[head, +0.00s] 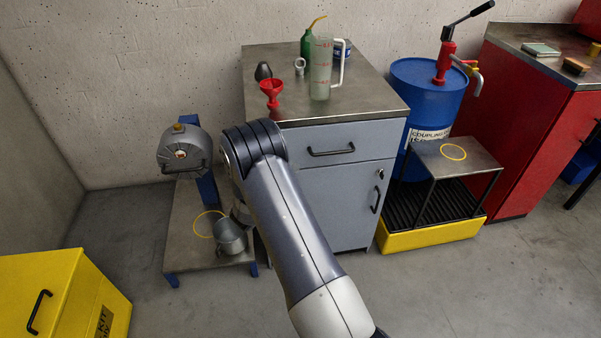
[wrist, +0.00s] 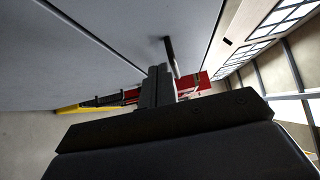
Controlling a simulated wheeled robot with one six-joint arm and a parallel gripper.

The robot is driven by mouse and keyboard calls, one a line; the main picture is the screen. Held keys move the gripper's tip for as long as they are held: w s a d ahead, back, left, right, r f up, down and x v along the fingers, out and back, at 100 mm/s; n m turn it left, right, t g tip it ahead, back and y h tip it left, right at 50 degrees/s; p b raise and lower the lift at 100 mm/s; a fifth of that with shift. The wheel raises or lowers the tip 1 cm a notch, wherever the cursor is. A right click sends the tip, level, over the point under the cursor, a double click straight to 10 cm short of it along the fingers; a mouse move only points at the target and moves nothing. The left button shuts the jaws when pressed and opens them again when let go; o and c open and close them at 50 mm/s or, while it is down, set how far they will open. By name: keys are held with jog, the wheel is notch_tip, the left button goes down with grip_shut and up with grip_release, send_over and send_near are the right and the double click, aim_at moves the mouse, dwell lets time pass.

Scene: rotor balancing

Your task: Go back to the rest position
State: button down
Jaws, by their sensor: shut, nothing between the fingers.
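My gripper (wrist: 159,85) shows in the wrist view with its dark fingers together and nothing between them. The grey cabinet (head: 345,190) fills the upper left of the wrist view (wrist: 110,45), close to the fingers, with a dark handle (wrist: 170,56) just beyond the tips. I cannot tell whether the fingers touch the cabinet. In the head view my arm reaches up from the bottom centre and bends down in front of the cabinet's left side; the fingers are hidden behind it.
A red funnel (head: 271,90) and measuring jug (head: 321,70) stand on the cabinet. A yellow bin (head: 60,300) is at lower left.

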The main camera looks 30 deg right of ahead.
jog(key=v, duration=0.8)
jog(key=shift+w+f, duration=0.15)
jog(key=shift+w, duration=0.05)
send_near(301, 153)
jog(key=d, duration=0.4)
jog(key=shift+w+d, duration=0.25)
jog(key=shift+w, duration=0.5)
jog(key=shift+w+d, duration=0.25)
jog(key=shift+w, duration=0.5)
jog(key=shift+s, duration=0.1)
